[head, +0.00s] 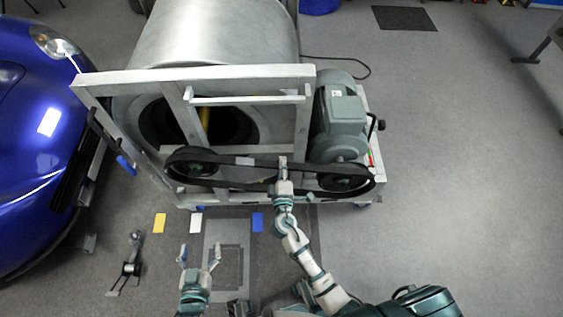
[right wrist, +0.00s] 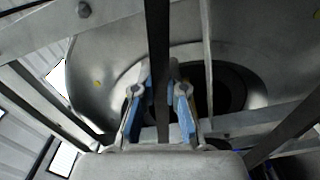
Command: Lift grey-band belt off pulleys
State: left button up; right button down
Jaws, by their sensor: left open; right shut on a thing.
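A black belt (head: 222,184) loops around a left pulley (head: 197,168) and a right pulley (head: 340,181) on the front of the dynamometer frame. A pale grey band (head: 244,161) marks its upper run. My right gripper (head: 283,164) is shut on the belt between the pulleys, right of the grey band. In the right wrist view the belt (right wrist: 158,50) passes as a dark strip between the blue-padded fingers (right wrist: 163,100). The belt still appears to be around both pulleys. My left gripper (head: 199,253) is open and empty, low in front of the frame, apart from the belt.
A grey motor (head: 338,120) sits behind the right pulley, and a big steel drum (head: 215,35) stands behind the frame (head: 240,74). A blue car (head: 40,130) is at left. Yellow (head: 159,222), white (head: 195,222) and blue (head: 257,222) cards lie in front.

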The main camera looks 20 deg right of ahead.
jog(key=shift+s+a+r, duration=0.1)
jog(key=shift+s+a, duration=0.05)
jog(key=shift+s, duration=0.15)
jog(key=shift+s, duration=0.1)
jog(key=shift+v, duration=0.8)
jog(key=b+v, duration=0.2)
jog(key=v, duration=0.8)
jog(key=shift+s+r, duration=0.3)
jog(key=shift+s, duration=0.05)
dwell(0.5)
jog(key=shift+a, duration=0.1)
